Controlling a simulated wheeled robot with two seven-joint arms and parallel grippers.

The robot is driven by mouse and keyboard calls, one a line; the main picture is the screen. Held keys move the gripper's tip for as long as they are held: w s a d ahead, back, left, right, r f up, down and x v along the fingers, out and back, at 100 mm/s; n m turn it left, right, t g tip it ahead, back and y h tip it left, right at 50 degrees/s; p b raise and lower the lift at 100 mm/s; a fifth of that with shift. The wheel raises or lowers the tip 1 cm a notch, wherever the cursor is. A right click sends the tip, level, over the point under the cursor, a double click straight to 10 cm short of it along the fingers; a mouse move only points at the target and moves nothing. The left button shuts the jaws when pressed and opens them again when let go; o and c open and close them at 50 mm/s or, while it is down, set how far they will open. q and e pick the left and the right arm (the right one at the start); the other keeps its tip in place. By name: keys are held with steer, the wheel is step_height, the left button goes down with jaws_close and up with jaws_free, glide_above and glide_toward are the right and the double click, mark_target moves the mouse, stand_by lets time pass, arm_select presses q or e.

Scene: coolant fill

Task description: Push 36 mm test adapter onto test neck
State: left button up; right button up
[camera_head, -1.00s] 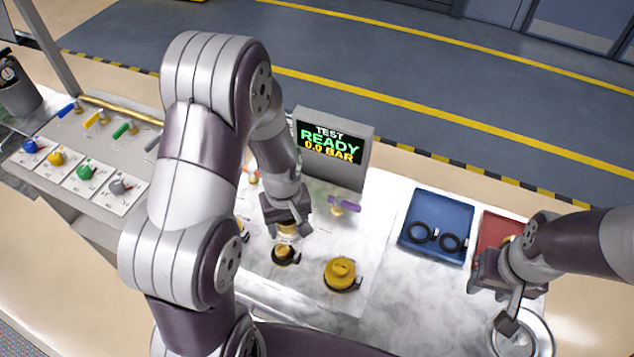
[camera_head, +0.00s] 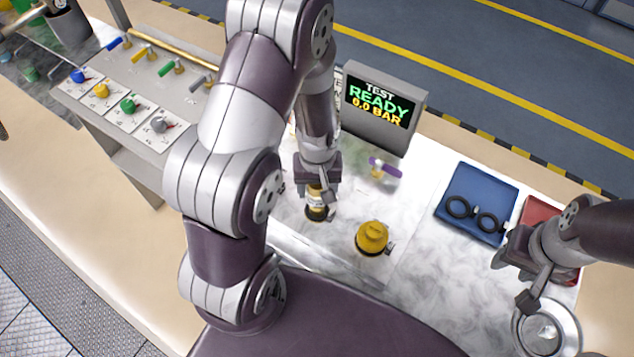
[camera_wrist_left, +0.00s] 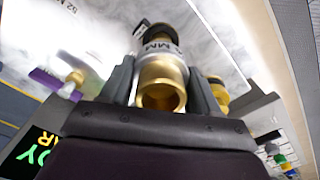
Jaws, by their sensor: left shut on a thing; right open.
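The test adapter (camera_head: 315,197) is a brass piece with a white band. My left gripper (camera_head: 317,188) is shut on it and holds it upright over the black-ringed test neck (camera_head: 318,214). In the left wrist view the adapter (camera_wrist_left: 162,75) sits between both fingers, its brass open end toward the camera and lettering ending in "MM" on its band. The black ring (camera_wrist_left: 157,34) lies directly beyond the band. Adapter and neck look in line and very close or touching; how far it is seated cannot be told. My right gripper (camera_head: 526,279) is open and empty at the right.
A yellow-capped fitting (camera_head: 372,237) stands just right of the neck. Behind are a purple-handled valve (camera_head: 382,168) and a display (camera_head: 383,106) reading "TEST READY 0.0 BAR". A blue tray (camera_head: 478,198) holds black rings. A red tray (camera_head: 533,212) and round dish (camera_head: 548,333) lie near my right gripper.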

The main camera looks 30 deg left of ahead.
mark_target(317, 194)
arm_select(q)
step_height(317, 194, down, 3)
steer(key=shift+r+b, duration=0.2)
steer(key=shift+b, duration=0.45)
steer(key=shift+w+a+f, duration=0.1)
steer(key=shift+a+f, duration=0.1)
steer(key=shift+f, duration=0.2)
steer(key=shift+d+r, duration=0.1)
steer(key=shift+p, duration=0.3)
stand_by(0.5)
steer(key=shift+f+b, duration=0.75)
steer(key=shift+f, duration=0.25)
steer(key=shift+r, duration=0.1)
